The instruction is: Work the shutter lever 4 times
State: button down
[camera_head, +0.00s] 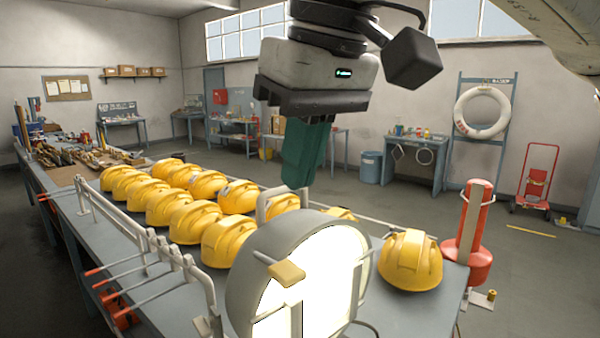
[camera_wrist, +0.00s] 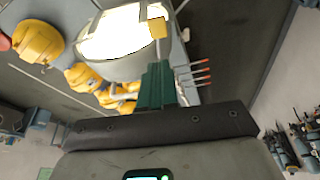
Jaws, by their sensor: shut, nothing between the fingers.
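A grey drum-shaped lamp (camera_head: 258,241) with a bright white face (camera_head: 325,270) stands at the near end of the bench. Its shutter lever (camera_head: 287,273), with a tan paddle-like end, sticks out in front of the face. My gripper (camera_head: 297,184) has green fingers, shut and empty, pointing down above and behind the lamp in the head view. In the wrist view the fingertips (camera_wrist: 156,66) lie just short of the lever's tan end (camera_wrist: 157,28) in the picture, and a gap shows between them. The lamp's face (camera_wrist: 120,32) shows to the left of the lever there.
Yellow helmets (camera_head: 168,208) stand in rows behind the lamp; one helmet (camera_head: 411,262) sits to its right. A white rail (camera_head: 150,238) and red-tipped rods (camera_head: 112,277) line the bench's left edge. A red buoy-like object (camera_head: 474,230) stands at the right.

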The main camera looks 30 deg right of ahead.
jog(key=b, duration=0.7)
send_over(284, 267)
jog(key=s, duration=0.1)
notch_tip(284, 267, down, 9)
jog(key=shift+r, duration=0.1)
jog(key=shift+f+b, duration=0.8)
jog(key=shift+f, duration=0.2)
